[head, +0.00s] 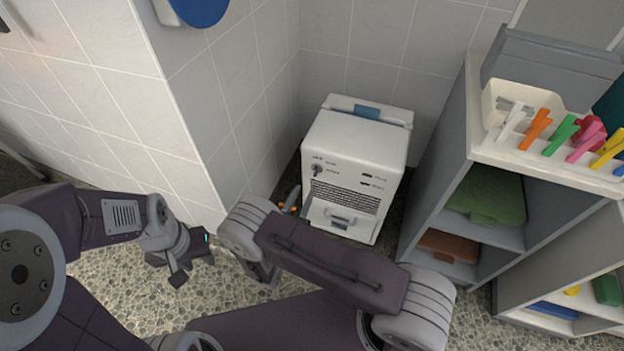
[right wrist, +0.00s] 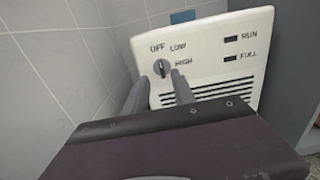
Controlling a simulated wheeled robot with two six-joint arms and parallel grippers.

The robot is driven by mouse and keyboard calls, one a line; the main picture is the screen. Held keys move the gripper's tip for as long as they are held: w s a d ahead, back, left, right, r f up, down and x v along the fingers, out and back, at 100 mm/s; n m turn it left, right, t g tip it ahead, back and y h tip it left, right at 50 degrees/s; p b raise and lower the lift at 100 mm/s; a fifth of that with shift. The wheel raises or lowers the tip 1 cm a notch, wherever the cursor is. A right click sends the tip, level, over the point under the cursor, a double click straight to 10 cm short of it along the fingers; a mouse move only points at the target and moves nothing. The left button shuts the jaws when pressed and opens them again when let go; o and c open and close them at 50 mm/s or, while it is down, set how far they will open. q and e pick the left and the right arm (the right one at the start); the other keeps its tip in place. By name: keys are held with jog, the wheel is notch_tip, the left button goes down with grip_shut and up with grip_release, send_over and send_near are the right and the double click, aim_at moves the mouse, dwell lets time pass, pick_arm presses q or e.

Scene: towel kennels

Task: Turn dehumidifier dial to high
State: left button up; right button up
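The white dehumidifier (head: 352,150) stands on the floor against the tiled wall. Its round grey dial (head: 317,170) is at the front panel's upper left; it also shows in the right wrist view (right wrist: 161,68). OFF is printed above the dial, LOW above right, HIGH to its right. The dial's ridge looks near upright, towards OFF. My right gripper (right wrist: 161,86) is open, its two fingers apart just below and either side of the dial; contact cannot be told. In the head view, my right arm partly hides it. My left gripper (head: 190,265) hangs low at the left, its opening unclear.
A tiled wall corner (head: 215,120) stands close on the left. Speckled floor (head: 120,290) is clear at lower left.

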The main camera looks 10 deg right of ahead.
aim_at(315, 170)
jog(key=b+x, duration=0.3)
jog(key=x, duration=0.4)
jog(key=shift+w+d+f, duration=0.15)
jog(key=shift+w+d, duration=0.15)
jog(key=shift+w+d+b, duration=0.25)
jog(key=shift+w+b, duration=0.05)
jog(key=shift+w, duration=0.1)
grip_shut()
